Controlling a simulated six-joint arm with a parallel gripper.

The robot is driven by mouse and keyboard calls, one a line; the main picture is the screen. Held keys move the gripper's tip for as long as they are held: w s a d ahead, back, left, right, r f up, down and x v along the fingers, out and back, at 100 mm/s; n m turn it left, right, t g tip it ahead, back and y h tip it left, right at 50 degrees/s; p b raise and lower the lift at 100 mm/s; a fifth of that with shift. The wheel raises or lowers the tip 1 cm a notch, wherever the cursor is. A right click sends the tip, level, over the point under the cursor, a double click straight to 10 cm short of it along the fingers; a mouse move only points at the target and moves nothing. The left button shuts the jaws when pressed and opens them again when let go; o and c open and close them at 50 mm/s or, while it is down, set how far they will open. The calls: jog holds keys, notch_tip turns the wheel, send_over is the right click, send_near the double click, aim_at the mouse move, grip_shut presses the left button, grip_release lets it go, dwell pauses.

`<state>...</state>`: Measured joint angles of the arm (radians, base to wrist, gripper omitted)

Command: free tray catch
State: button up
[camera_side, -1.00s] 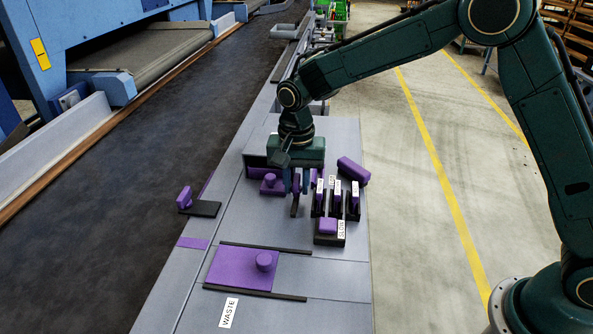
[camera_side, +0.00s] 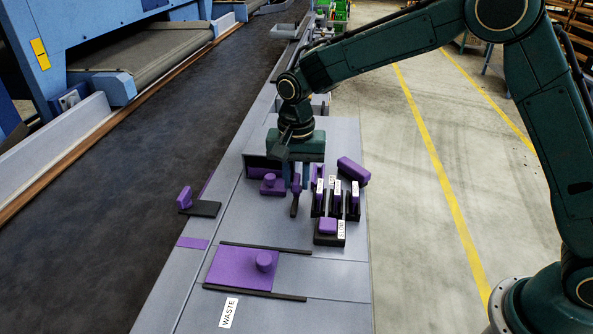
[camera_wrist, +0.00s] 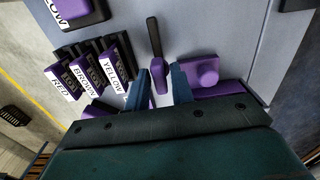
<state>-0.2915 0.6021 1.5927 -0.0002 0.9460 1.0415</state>
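The catch is probably the short lever (camera_side: 294,207) with a dark arm and a purple end, standing in front of a purple plate with a round knob (camera_side: 269,184). In the wrist view the lever's dark arm (camera_wrist: 154,38) points up the picture and its purple end (camera_wrist: 159,77) lies between my fingers. My gripper (camera_side: 296,181) is open, pointing down over the lever. In the wrist view my gripper (camera_wrist: 160,88) shows a gap on both sides of the purple end; contact is not visible. The knobbed plate (camera_wrist: 205,75) lies just right of the fingers there.
Labelled purple switches (camera_side: 338,192) stand close to the right of my gripper, with a purple block (camera_side: 353,171) behind them. Nearer is a purple slide plate (camera_side: 240,268) between dark rails. A purple-handled dark piece (camera_side: 203,208) sits by the belt. The bench between is clear.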

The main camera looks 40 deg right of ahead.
aim_at(298, 178)
jog(key=shift+r, duration=1.75)
jog(key=shift+r, duration=0.15)
jog(key=shift+s+d+r, duration=0.15)
jog(key=s+d+r+n+t, duration=0.35)
jog(key=s+d+r, duration=0.55)
jog(key=s+r, duration=0.35)
jog(key=s+d+n+t, duration=0.1)
jog(key=s+d+n, duration=0.1)
jog(key=s, duration=0.6)
jog(key=s+d+n+t, duration=0.1)
jog(key=s+d+n, duration=0.2)
jog(key=s, duration=0.6)
jog(key=shift+s+f, duration=0.3)
jog(key=shift+f, duration=0.1)
